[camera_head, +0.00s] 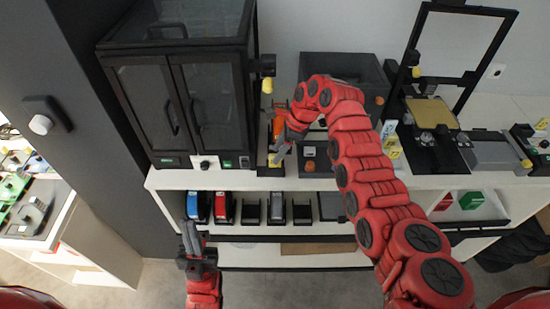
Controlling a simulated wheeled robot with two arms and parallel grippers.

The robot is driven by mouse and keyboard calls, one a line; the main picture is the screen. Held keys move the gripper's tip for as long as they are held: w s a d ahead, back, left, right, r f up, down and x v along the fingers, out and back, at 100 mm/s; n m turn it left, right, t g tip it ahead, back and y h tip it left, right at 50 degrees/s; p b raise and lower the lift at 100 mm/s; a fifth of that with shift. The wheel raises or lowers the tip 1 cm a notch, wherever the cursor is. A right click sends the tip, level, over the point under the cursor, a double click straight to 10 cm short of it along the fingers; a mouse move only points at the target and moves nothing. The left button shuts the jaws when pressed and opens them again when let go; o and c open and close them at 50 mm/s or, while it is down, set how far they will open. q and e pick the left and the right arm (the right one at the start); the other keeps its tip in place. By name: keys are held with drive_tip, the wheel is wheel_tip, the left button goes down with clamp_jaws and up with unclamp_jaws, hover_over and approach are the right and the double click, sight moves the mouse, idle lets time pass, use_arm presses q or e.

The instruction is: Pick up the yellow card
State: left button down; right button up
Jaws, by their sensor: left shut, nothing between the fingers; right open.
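A small yellow piece (274,159), perhaps the yellow card, shows at the front edge of the white counter (225,178), right of the black cabinet. My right gripper (279,152) reaches down to it from above, open, with its fingertips close to it. I cannot tell whether they touch it. Two other small yellow card-like pieces (391,147) stand right of my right arm. My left gripper (190,232) is shut and empty, low in front of the shelf, well away from the yellow pieces.
A black cabinet with glass doors (190,100) stands left of my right gripper. A dark device (345,70) is behind my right arm. Red, blue and black items (222,207) sit on the shelf below. A framed machine (432,110) stands at right. Open floor lies in front.

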drive_tip(key=shift+p+x, duration=0.35)
drive_tip(key=shift+x, duration=1)
clamp_jaws()
